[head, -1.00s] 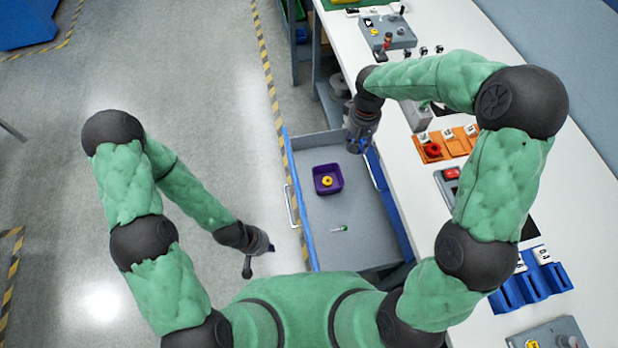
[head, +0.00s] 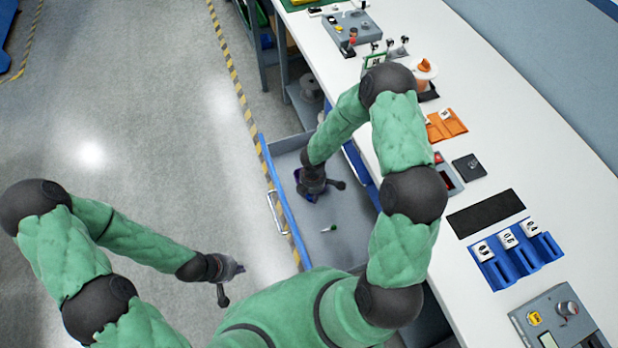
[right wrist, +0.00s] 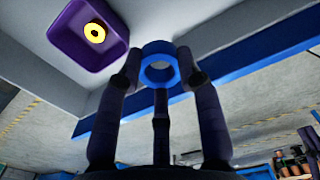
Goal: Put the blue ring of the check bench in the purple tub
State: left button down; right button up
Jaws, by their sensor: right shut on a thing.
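My right gripper (right wrist: 160,68) is shut on the blue ring (right wrist: 159,51), which sits between its fingertips in the right wrist view. The purple tub (right wrist: 64,46) is at the upper left of that view, with a yellow ring (right wrist: 95,33) inside it. The blue ring is apart from the tub in the picture. In the head view, my right gripper (head: 311,184) is over the open drawer and hides most of the tub. My left gripper (head: 228,272) hangs over the floor at the left, away from the drawer; its jaws are too small to read.
The tub is in an open grey drawer (head: 345,228) with a blue front, where a small green-tipped item (head: 331,228) also lies. On the white bench are an orange holder (head: 447,124), a blue rack (head: 517,260), a black mat (head: 486,213) and control boxes.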

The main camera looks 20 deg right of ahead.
jog(key=shift+w+d+f+b, duration=0.45)
jog(key=shift+w+d+f, duration=0.4)
jog(key=shift+w+f, duration=1.35)
jog(key=shift+w+d+f+b, duration=0.4)
jog(key=shift+w+d+f, duration=0.45)
jog(key=shift+w+f, duration=1.35)
jog(key=shift+w+d+f+b, duration=0.45)
jog(key=shift+w+d+f, duration=0.4)
jog(key=shift+w+f, duration=1.3)
jog(key=shift+s, duration=0.15)
jog(key=shift+f+b, duration=0.35)
jog(key=shift+b, duration=0.05)
jog(key=shift+f+b, duration=0.3)
jog(key=shift+b, duration=0.05)
jog(key=o, duration=1.2)
jog(key=shift+c, duration=0.2)
